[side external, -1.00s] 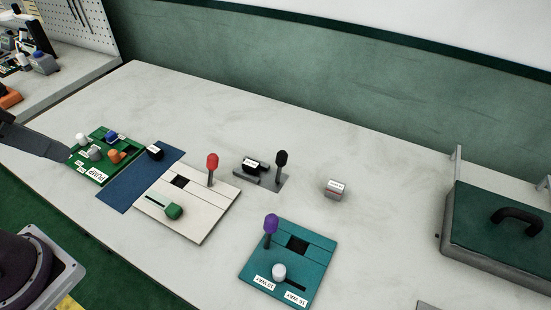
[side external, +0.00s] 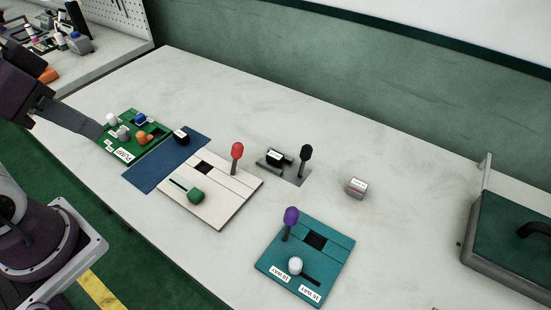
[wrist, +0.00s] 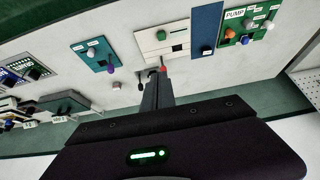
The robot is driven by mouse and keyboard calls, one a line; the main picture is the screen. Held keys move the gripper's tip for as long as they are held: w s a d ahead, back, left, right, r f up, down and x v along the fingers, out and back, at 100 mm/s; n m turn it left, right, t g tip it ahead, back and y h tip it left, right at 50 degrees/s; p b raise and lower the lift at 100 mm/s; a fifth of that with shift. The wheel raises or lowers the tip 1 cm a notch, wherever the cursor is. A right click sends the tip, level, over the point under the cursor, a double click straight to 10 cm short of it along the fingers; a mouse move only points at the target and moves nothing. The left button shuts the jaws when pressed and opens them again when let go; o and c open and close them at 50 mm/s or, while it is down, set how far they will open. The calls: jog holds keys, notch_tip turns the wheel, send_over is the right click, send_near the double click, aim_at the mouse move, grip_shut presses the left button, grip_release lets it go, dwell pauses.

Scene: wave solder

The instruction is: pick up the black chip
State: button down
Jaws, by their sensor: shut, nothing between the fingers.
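A small black chip with a white label (side external: 181,135) sits on the right part of the blue mat, beside the green PUMP board. Another black block with a white label (side external: 275,156) rests in a grey fixture with a black-knobbed lever; I cannot tell for sure which block is the chip meant. My gripper (side external: 101,132) is at the left, by the near left edge of the green board, apart from both blocks. In the wrist view, its dark fingers (wrist: 158,82) are together with nothing between them.
The green PUMP board (side external: 123,154) has several coloured knobs. A white board with a red lever (side external: 237,152), a teal board with a purple lever (side external: 290,216) and a small grey labelled block (side external: 357,187) stand to the right. A dark green lidded box (side external: 510,245) is far right.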

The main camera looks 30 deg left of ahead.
jog(key=c, duration=2.1)
grip_release()
jog(key=o, duration=1.1)
jog(key=m+g+h, duration=0.1)
jog(key=m+g, duration=0.5)
jog(key=m, duration=1.2)
send_over(275, 155)
jog(key=f, duration=2.4)
jog(key=shift+w+a, duration=0.2)
jog(key=f, duration=0.7)
jog(key=shift+s+d+f, duration=0.1)
jog(key=shift+s+f, duration=0.05)
jog(key=shift+s, duration=0.05)
